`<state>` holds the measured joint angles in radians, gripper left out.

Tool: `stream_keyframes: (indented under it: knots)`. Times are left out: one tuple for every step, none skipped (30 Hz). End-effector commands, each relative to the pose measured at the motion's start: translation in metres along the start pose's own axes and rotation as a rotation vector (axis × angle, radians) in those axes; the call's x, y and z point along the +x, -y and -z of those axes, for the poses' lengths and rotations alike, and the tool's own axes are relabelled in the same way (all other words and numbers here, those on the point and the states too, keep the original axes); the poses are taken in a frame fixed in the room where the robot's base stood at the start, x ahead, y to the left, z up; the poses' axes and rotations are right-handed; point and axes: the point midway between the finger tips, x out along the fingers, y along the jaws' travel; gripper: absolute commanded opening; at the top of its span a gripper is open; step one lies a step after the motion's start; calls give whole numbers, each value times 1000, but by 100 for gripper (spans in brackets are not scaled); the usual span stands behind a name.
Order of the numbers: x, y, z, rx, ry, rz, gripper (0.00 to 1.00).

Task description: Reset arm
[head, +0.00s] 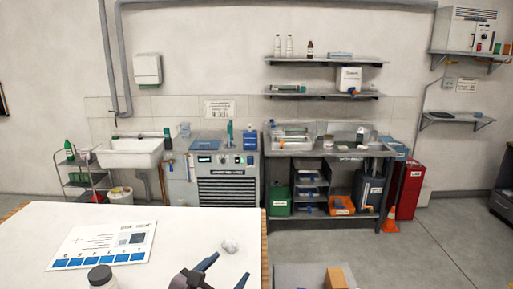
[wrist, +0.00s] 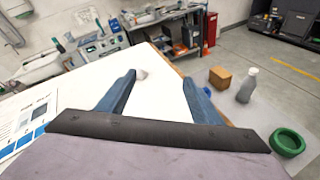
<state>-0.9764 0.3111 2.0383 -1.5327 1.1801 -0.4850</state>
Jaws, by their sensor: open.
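My gripper (head: 226,271) is at the bottom of the head view, over the right part of the white table (head: 190,225). Its two blue fingers are apart with nothing between them. In the wrist view my gripper (wrist: 165,95) points across the white table top (wrist: 155,105). A small white crumpled lump (head: 231,246) lies on the table just beyond the fingers; it also shows in the wrist view (wrist: 142,74) near the left fingertip.
A printed sheet (head: 105,243) with blue squares and a dark-lidded jar (head: 101,277) are on the table's left. A workbench (head: 330,150) stands at the back wall.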

Motion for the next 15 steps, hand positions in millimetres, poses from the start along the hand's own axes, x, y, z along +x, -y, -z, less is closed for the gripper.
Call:
stream_keyframes:
  knots:
    - [13,35,-9,70,-21,105,60]
    - [19,55,-9,111,-36,164,60]
    - [25,83,-8,173,-58,244,60]
    - [29,104,-7,221,-74,306,60]
    - [31,124,-4,273,-91,366,60]
    - [32,151,1,346,-111,450,60]
    - [32,171,5,405,-126,513,60]
    - [30,191,10,466,-139,577,60]
    - [27,215,18,553,-154,661,60]
    - [23,232,24,622,-164,724,60]
    - [19,248,30,689,-172,785,60]
    - [12,265,38,780,-179,859,60]
    - [7,277,44,845,-182,914,60]
    - [2,287,50,913,-183,965,60]
    - [-6,300,58,1004,-182,1034,60]
